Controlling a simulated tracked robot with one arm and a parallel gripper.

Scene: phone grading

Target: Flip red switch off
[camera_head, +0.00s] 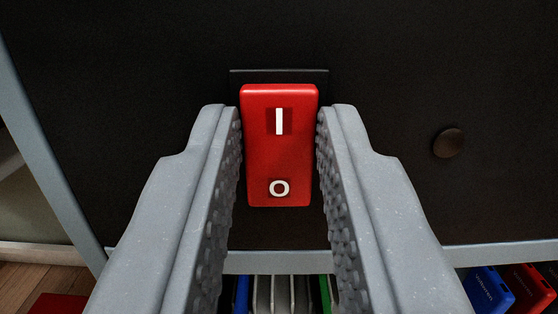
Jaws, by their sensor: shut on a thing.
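The red switch (279,158) is a tall red rocker on a black panel, near the middle of the camera_head view. It carries a white "I" on its upper half and a white "O" on its lower half. Which half is pressed in is hard to tell. My gripper (279,112) is shut on the red switch, with one grey studded finger at its left side and one at its right side, near its upper half. The face of the switch is unobscured between the fingers.
A dark round knob (448,143) sits on the black panel (400,60) to the right. A grey frame edge (500,251) runs below the panel. Under it are blue and red boxes at lower right and several upright coloured items between my fingers.

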